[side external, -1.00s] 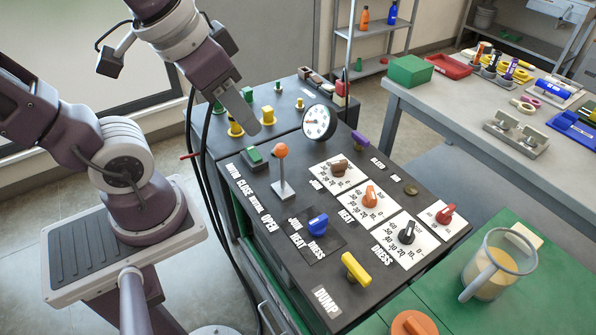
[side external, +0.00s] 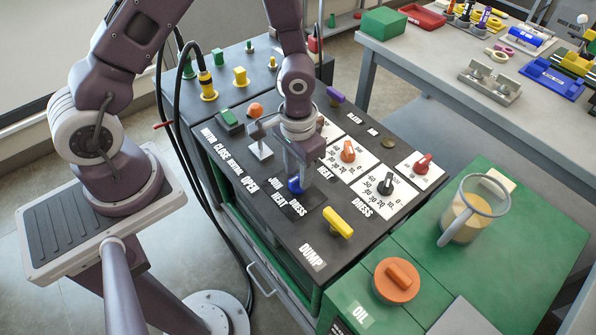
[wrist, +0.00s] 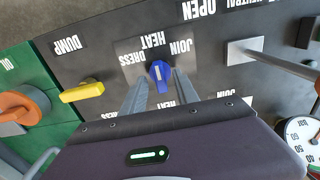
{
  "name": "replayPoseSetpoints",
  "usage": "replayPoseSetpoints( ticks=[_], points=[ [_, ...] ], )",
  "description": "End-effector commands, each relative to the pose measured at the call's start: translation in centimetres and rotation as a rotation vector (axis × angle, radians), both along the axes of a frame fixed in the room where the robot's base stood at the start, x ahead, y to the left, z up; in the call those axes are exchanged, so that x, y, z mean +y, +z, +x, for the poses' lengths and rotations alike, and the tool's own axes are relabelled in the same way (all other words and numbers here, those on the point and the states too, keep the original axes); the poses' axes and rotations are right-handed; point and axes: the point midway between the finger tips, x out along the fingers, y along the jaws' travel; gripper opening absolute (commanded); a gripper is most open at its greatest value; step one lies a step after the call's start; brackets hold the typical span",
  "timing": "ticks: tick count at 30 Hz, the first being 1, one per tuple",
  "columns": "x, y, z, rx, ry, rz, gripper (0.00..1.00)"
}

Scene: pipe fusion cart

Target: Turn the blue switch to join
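The blue switch (side external: 295,185) is a small knob on the dark panel. It also shows in the wrist view (wrist: 161,74), below the HEAT label, with DRESS to the left and JOIN to the right, upside down. Its pale mark runs roughly up and down there, nearest to HEAT. My gripper (side external: 294,178) reaches down over the switch. In the wrist view my gripper's fingers (wrist: 160,80) stand apart, one on each side of the knob. A gap seems to show on both sides; contact cannot be told. In the side view the fingers partly hide the switch.
A yellow knob (side external: 338,222) by DUMP is close to the switch. A lever with an orange ball (side external: 256,109) stands on the other side, near my gripper. Orange (side external: 348,151), black (side external: 385,184) and red (side external: 423,163) dials lie to the right.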

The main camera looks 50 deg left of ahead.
Motion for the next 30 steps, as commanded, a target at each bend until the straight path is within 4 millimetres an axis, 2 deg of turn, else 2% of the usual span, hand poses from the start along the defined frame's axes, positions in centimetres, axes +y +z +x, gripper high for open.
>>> replayPoseSetpoints(
  ticks=[3, 9, 11, 15, 25, 30],
  points=[
    [-0.01, -0.73, -0.02, 0.0, 0.0, 0.0, 0.36],
    [0.01, -0.76, 0.01, -0.001, 0.0, 0.0, 0.36],
    [0.01, -0.76, 0.01, -0.001, 0.0, 0.0, 0.27],
    [0.02, -0.74, 0.0, -0.001, 0.0, 0.0, 0.0],
    [0.03, -0.72, 0.0, 0.0, -0.015, 0.001, 0.0],
    [0.03, -0.71, 0.01, 0.0, -0.082, 0.001, 0.0]
  ],
)
